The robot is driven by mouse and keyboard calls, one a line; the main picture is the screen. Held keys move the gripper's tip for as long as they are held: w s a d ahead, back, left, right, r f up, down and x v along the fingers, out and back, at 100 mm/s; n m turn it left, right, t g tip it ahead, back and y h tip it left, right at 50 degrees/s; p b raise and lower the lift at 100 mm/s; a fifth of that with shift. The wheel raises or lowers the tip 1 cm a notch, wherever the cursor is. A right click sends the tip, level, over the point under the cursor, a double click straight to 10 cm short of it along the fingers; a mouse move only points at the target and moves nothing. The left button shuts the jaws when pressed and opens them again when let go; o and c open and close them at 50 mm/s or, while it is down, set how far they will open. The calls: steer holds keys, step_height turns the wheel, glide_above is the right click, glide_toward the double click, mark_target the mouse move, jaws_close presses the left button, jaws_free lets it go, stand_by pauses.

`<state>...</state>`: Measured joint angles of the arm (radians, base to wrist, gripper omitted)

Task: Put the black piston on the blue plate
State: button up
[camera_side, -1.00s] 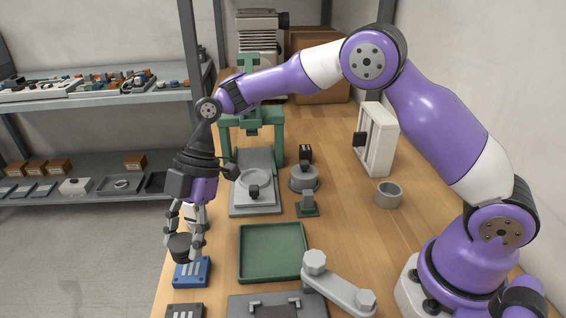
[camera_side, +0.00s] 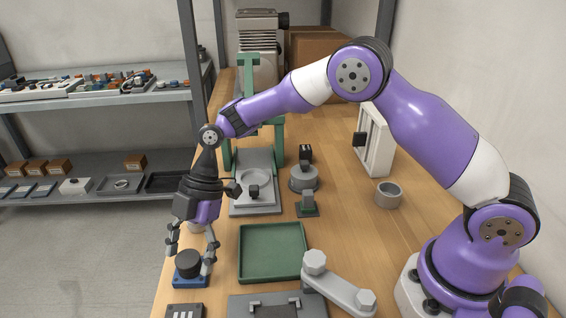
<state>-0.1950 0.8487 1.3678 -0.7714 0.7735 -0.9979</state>
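The black piston (camera_side: 188,263), a short dark cylinder, sits on the blue plate (camera_side: 190,283) near the left edge of the table. It covers most of the plate's top. My gripper (camera_side: 191,256) points down over it, with its grey fingers spread on either side of the piston. The fingers look open and apart from the piston, though the contact on the far side is hard to see.
A green tray (camera_side: 272,279) lies right of the blue plate. A dark plate with light bars (camera_side: 184,311) is in front of it. A grey wrench-like part (camera_side: 338,285) lies further right.

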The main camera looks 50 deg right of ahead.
steer(key=s+d+r+m+t, duration=0.1)
steer(key=d+r+m, duration=0.2)
steer(key=r, duration=0.3)
steer(key=s+d+r+m+t+h, duration=0.1)
steer(key=d+r+m+t, duration=0.15)
steer(key=r, duration=0.35)
steer(key=s+d+r+m, duration=0.1)
steer(key=d+r+m, duration=0.25)
steer(key=r, duration=0.35)
steer(key=s+d+f+m+t+h, duration=0.1)
steer(key=s+d+f+m+h, duration=0.1)
steer(key=s+d+m, duration=0.3)
steer(key=s+d+f+m+t+h, duration=0.2)
steer(key=s+d+m, duration=0.4)
steer(key=s, duration=0.1)
steer(key=shift+s+d+h, duration=0.25)
steer(key=shift+d+h, duration=0.05)
steer(key=shift+h, duration=0.1)
